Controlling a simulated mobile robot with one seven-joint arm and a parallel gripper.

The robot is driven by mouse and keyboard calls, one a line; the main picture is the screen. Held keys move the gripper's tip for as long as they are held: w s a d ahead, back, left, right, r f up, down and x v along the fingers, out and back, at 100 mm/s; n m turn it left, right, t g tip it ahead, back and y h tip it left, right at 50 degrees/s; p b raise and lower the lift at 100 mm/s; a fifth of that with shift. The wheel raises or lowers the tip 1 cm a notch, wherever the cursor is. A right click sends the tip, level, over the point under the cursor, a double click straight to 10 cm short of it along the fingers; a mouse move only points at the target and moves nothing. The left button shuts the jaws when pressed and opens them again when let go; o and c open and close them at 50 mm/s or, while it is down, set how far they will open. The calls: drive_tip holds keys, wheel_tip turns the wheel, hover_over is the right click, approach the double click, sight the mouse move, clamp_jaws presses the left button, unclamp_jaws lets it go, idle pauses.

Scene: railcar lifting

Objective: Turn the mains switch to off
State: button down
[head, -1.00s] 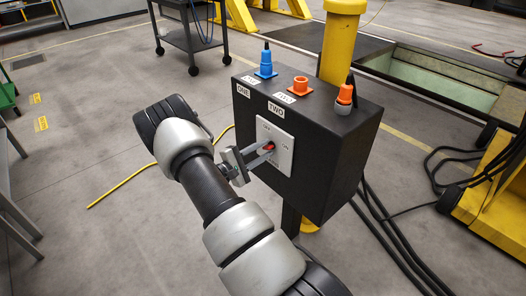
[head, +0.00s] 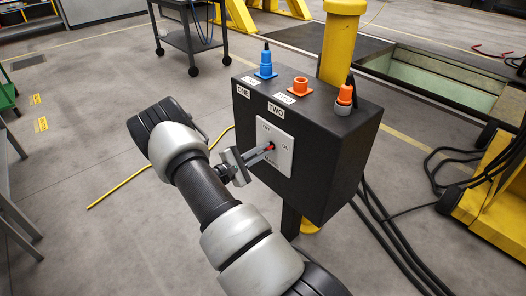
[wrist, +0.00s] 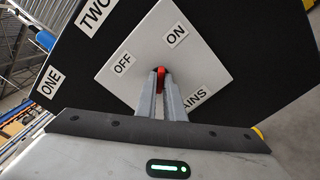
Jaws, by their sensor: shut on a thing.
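The mains switch has a small red knob (wrist: 161,71) on a white plate (head: 283,165), set in the side of a black box (head: 336,160). In the wrist view the plate carries an OFF label (wrist: 123,64) on the left, an ON label (wrist: 176,35) on the upper right and a partly hidden MAINS label (wrist: 193,97). My gripper (head: 270,149) is at the plate, its two grey fingers close together. It is shut on the red knob, which shows between the fingertips in the wrist view (wrist: 161,82). The fingers hide much of the knob, so I cannot tell exactly where it points.
A blue plug (head: 265,66), an orange socket (head: 300,86) and an orange-grey plug (head: 344,98) are on top of the box. A yellow post (head: 343,45) stands behind. Black cables (head: 395,240) lie on the right. The floor on the left is mostly clear.

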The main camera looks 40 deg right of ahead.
drive_tip(key=n+p, duration=0.1)
drive_tip(key=n, duration=0.9)
drive_tip(key=shift+n, duration=0.4)
idle(0.4)
drive_tip(key=c, duration=1.9)
unclamp_jaws()
drive_tip(key=shift+o, duration=0.2)
drive_tip(key=s+a+p, duration=0.1)
drive_tip(key=a, duration=1.6)
drive_tip(key=shift+s+a+p, duration=0.2)
drive_tip(key=shift+p, duration=0.2)
